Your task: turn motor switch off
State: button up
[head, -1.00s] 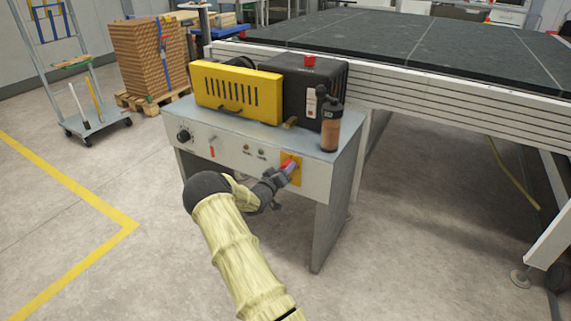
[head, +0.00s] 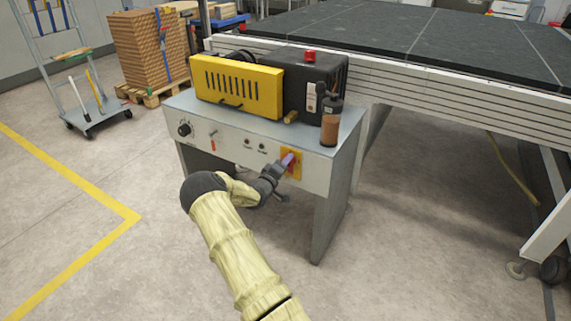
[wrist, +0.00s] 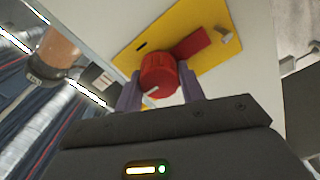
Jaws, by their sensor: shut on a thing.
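The motor switch (wrist: 160,76) is a red rotary knob with a red handle on a yellow plate (wrist: 206,28). In the head view the yellow plate (head: 297,165) is on the right part of the cabinet's front panel. My gripper (wrist: 160,92) is at the switch, with a purple finger on each side of the red knob, shut on it. In the head view my gripper (head: 287,162) hides most of the knob. The red handle extends to the upper right of the knob in the wrist view.
The grey cabinet (head: 232,150) also carries a black dial (head: 184,129), a small red-tipped lever (head: 213,141) and two small indicators. The floor before the cabinet is clear.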

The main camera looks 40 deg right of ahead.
jog(key=shift+a+f, duration=0.1)
jog(key=o, duration=1)
jog(key=p+v, duration=0.3)
jog(key=v, duration=1.4)
jog(key=shift+s+a, duration=0.1)
jog(key=shift+a, duration=0.1)
